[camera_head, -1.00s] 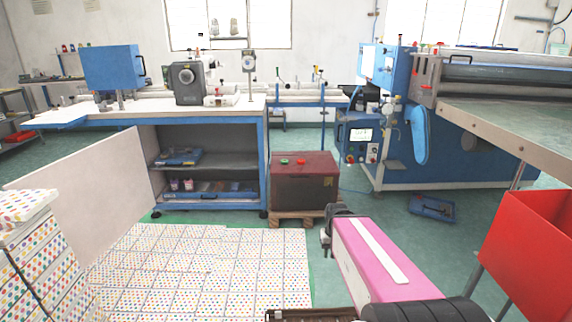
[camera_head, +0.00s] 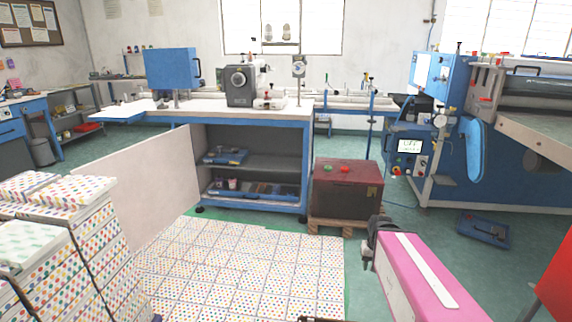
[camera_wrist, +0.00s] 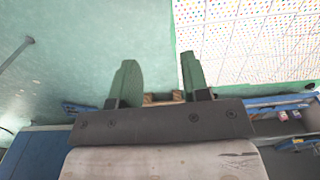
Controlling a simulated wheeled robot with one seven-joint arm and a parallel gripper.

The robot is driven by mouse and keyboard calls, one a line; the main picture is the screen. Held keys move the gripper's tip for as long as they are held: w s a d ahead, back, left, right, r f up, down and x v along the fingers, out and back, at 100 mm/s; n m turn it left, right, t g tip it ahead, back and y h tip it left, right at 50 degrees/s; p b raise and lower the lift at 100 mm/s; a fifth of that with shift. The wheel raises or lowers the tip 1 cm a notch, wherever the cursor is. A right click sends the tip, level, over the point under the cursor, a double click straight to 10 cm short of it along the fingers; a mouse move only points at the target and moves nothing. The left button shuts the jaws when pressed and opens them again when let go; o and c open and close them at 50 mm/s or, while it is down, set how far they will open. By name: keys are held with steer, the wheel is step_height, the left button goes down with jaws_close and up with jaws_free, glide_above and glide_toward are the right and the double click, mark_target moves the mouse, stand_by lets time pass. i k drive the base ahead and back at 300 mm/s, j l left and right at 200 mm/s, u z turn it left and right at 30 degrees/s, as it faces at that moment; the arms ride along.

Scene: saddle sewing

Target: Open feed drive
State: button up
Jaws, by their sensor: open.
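No part carries a readable feed drive label, so I cannot tell for certain which one it is. A dark grey unit with a round dial (camera_head: 240,84) stands on the blue workbench. A blue box with a side handle (camera_head: 172,69) stands left of it. A dark red box with a red and a green button (camera_head: 345,190) sits on a pallet beside the bench. A blue machine (camera_head: 440,85) with a control panel (camera_head: 409,147) stands at right. My gripper (camera_wrist: 158,62) is open and empty, its two green fingers apart, touching nothing I can see.
Stacked dotted boxes (camera_head: 85,235) fill the left front. A pale panel (camera_head: 140,190) stands out from the bench. Dotted tiles (camera_head: 240,265) cover the floor ahead. A blue tray (camera_head: 484,230) lies on the floor, and a red bin (camera_head: 558,285) stands at right.

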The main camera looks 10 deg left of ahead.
mark_target(226, 158)
steer(key=i+j, duration=1.15)
steer(key=i, duration=0.15)
steer(key=i+j+u, duration=0.1)
steer(key=i+j, duration=1.05)
steer(key=i, duration=0.2)
